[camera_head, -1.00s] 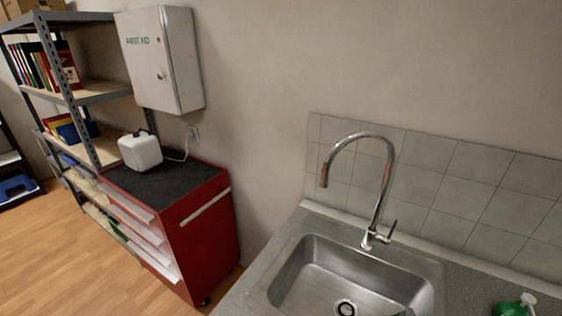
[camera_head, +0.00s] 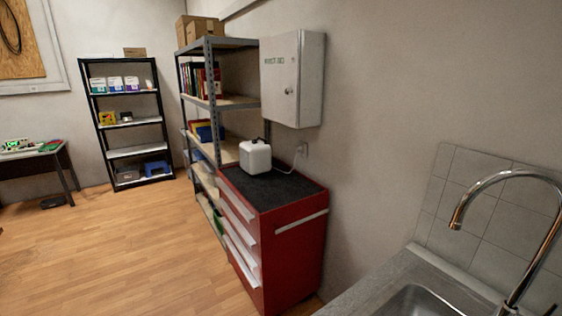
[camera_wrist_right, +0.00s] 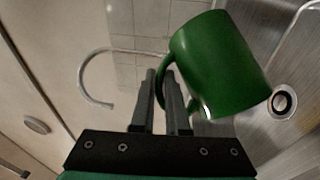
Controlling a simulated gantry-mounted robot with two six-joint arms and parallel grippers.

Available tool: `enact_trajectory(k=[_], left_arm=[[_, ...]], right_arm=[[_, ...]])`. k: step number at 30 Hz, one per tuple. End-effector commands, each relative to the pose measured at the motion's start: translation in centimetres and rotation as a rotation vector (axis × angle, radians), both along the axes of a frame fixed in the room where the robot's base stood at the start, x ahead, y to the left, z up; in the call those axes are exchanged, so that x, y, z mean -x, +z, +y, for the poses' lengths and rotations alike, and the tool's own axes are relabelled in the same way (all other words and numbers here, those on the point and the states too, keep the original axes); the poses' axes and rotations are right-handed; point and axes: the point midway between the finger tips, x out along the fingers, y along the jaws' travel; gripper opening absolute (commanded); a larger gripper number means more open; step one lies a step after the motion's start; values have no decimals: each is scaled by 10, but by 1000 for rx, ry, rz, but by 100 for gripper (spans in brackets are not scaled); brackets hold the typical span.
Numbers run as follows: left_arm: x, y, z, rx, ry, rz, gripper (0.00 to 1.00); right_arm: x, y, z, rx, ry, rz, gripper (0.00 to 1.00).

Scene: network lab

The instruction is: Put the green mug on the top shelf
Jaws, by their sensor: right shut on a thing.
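The green mug (camera_wrist_right: 218,66) fills the upper middle of the right wrist view, tilted. My right gripper (camera_wrist_right: 170,82) is shut at the mug's handle side, the fingers partly hiding the handle; the sink lies behind the mug in this view. Neither gripper nor the mug shows in the head view. A grey-framed shelf unit (camera_head: 211,72) stands left of the first aid cabinet, its top board carrying cardboard boxes (camera_head: 201,31). A black shelf unit (camera_head: 137,121) stands at the back wall, a small cardboard box (camera_head: 135,52) on its top.
A red tool cabinet (camera_head: 292,258) with a white canister (camera_head: 255,157) on it stands before the grey shelves. The sink (camera_head: 418,303) and tap (camera_head: 507,181) are at right. The wooden floor (camera_head: 130,240) at left is open. A table (camera_head: 45,158) stands far left.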

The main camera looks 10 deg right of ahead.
Motion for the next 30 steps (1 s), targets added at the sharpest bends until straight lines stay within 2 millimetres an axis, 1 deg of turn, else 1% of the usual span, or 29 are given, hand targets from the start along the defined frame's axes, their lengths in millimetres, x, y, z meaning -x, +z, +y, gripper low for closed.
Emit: enact_trajectory(k=[1, 5, 6, 8, 9, 11, 14, 18, 20, 21, 24, 27, 30], left_arm=[[0, 20, 0, 0, 0, 0, 45], [0, 59, 0, 0, 0, -1, 45], [0, 72, 0, 0, 0, -1, 45], [0, 93, 0, 0, 0, -1, 45], [0, 106, 0, 0, 0, -1, 45], [0, 126, 0, 0, 0, -1, 45], [0, 162, 0, 0, 0, -1, 45], [0, 215, 0, 0, 0, -1, 45], [0, 237, 0, 0, 0, -1, 45], [0, 252, 0, 0, 0, -1, 45], [0, 288, 0, 0, 0, -1, 45], [0, 318, 0, 0, 0, -1, 45], [0, 338, 0, 0, 0, -1, 45]], right_arm=[[0, 23, 0, 2, -1, -4, 0], [0, 69, 0, 0, 0, -5, 0], [0, 85, 0, 1, 0, -6, 0], [-9, 102, 14, 1, 45, -2, 0], [-13, 113, 23, 1, 70, -1, 0], [-18, 131, 35, 0, 106, 0, 0], [-26, 160, 57, 0, 169, 0, 0], [-36, 203, 92, 1, 269, 1, 0], [-40, 221, 107, 1, 318, 1, 0], [-42, 233, 118, 1, 351, 0, 0], [-45, 262, 145, 0, 436, 0, 0], [-47, 284, 171, 0, 521, 0, 0], [-47, 298, 191, 1, 594, 1, 0]])
